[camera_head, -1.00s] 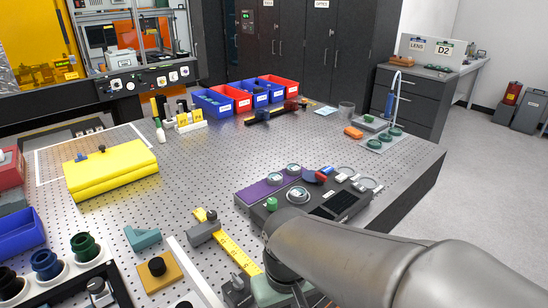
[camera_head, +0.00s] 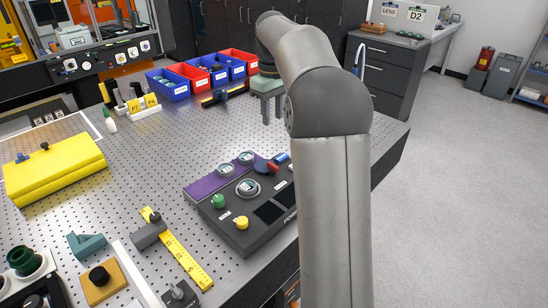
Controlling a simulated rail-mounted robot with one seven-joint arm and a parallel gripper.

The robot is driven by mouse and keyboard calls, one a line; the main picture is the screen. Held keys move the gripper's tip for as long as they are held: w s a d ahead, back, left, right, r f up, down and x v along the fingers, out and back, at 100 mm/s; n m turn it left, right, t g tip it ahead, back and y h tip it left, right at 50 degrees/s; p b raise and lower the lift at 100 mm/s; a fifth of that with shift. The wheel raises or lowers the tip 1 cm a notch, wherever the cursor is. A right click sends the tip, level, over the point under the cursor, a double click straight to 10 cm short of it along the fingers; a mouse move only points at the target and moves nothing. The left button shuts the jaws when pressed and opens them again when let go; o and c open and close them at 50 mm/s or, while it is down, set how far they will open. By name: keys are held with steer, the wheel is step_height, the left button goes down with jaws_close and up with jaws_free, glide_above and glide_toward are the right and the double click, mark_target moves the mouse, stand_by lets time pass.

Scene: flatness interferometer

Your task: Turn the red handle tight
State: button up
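A red handle-like piece (camera_head: 272,168) with a blue part beside it lies on the dark control panel (camera_head: 240,235), near the gauges; my arm hides the panel's right side. Another red piece (camera_head: 245,87) shows at the right end of a black bar (camera_head: 222,96) in front of the bins, partly behind my gripper. I cannot tell which is the task's red handle. My gripper (camera_head: 265,116) points down over the far part of the perforated table. Its two fingers are apart with nothing seen between them. Whether it touches anything is unclear.
Blue and red bins (camera_head: 208,74) stand at the table's back. A yellow case (camera_head: 55,162) lies at the left, and a yellow ruler (camera_head: 185,262) lies in front of it to the right. The table's middle is clear. A green knob (camera_head: 218,202) and a yellow knob (camera_head: 242,222) stand on the panel.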

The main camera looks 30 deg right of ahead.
mark_target(273, 164)
step_height(273, 164, down, 16)
steer(key=shift+a+f+p, duration=0.1)
steer(key=shift+f+p, duration=0.05)
steer(key=shift+p, duration=0.2)
jaws_close()
